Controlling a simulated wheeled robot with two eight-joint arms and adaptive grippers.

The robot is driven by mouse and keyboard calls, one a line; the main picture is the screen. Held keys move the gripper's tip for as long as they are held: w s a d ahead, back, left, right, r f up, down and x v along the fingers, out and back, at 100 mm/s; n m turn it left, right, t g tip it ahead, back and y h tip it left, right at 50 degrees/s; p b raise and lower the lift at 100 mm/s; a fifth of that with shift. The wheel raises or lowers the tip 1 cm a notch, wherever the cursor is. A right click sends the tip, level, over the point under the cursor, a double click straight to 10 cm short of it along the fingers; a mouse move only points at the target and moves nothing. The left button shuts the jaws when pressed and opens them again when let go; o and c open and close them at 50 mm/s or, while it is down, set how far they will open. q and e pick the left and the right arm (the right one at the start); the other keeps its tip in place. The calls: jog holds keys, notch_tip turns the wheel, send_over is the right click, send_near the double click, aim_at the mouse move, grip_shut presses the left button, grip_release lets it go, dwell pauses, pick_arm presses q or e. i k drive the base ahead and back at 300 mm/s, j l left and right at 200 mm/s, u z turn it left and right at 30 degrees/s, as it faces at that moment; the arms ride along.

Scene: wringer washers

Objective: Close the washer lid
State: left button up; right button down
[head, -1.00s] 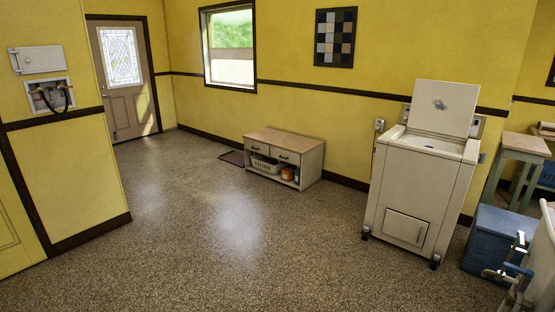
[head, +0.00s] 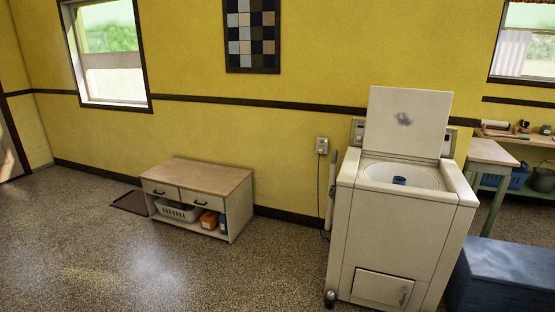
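The washer (head: 400,225) is a cream, boxy machine on casters in the right half of the head view, against the yellow wall. Its lid (head: 407,122) stands upright at the back of the top, open, with a dark smudge on its inner face. The round tub opening (head: 400,174) is uncovered, and a blue agitator top (head: 399,181) shows inside. Neither of my grippers is in the head view now.
A low wood-topped cabinet (head: 197,176) with a basket stands left of the washer. A blue chest (head: 502,275) sits close at the washer's right, before a wooden table (head: 493,152). Open speckled floor (head: 110,250) lies in front and to the left.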

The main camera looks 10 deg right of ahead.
aim_at(404, 121)
jog(key=i+j+u, duration=0.2)
jog(key=i, duration=1.15)
jog(key=i+l+u, duration=0.15)
jog(key=i, duration=1.2)
